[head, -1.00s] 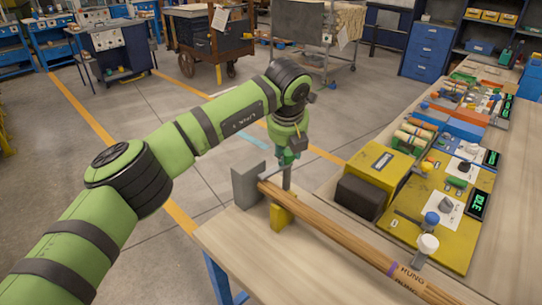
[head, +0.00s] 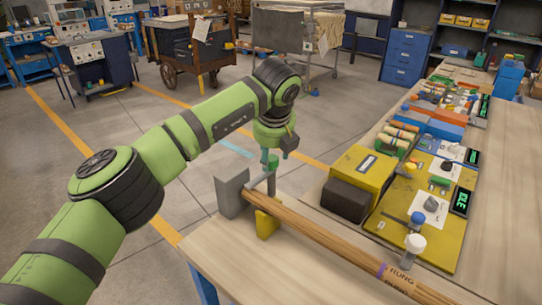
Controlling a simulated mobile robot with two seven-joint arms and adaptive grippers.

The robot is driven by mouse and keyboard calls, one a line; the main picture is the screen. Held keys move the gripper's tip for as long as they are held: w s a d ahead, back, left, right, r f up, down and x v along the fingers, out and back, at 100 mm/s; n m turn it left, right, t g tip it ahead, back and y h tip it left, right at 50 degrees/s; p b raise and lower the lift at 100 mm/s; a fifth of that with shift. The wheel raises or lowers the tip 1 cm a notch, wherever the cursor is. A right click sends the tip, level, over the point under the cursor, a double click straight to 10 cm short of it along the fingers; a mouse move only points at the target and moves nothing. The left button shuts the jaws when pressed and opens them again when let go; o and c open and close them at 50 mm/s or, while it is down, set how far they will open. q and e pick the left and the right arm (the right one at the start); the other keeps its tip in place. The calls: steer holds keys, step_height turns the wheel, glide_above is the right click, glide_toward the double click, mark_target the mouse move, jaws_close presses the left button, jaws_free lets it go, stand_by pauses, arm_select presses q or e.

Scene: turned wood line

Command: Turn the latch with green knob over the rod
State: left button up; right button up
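My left gripper (head: 271,156) points down from the green arm, just above the latch at the far end of the wooden rod. The latch's green knob (head: 272,162) shows at the fingertips, on top of an upright grey stem. Whether the fingers are open or closed around the knob is too small to tell. The rod (head: 330,243) lies lengthwise along the bench, its far end by a grey block (head: 232,188) and over a yellow support (head: 267,224). A purple band and the word RUNG mark its near part. My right gripper is out of view.
A white knob (head: 415,242) on a grey stem stands beside the near part of the rod. A yellow board (head: 388,238) with a blue knob (head: 417,218) and a yellow box with a dark front (head: 345,200) lie right of it. The bench front is clear.

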arm_select(q)
steer(key=shift+f, duration=0.15)
steer(key=v, duration=1.2)
steer(key=shift+d, duration=0.1)
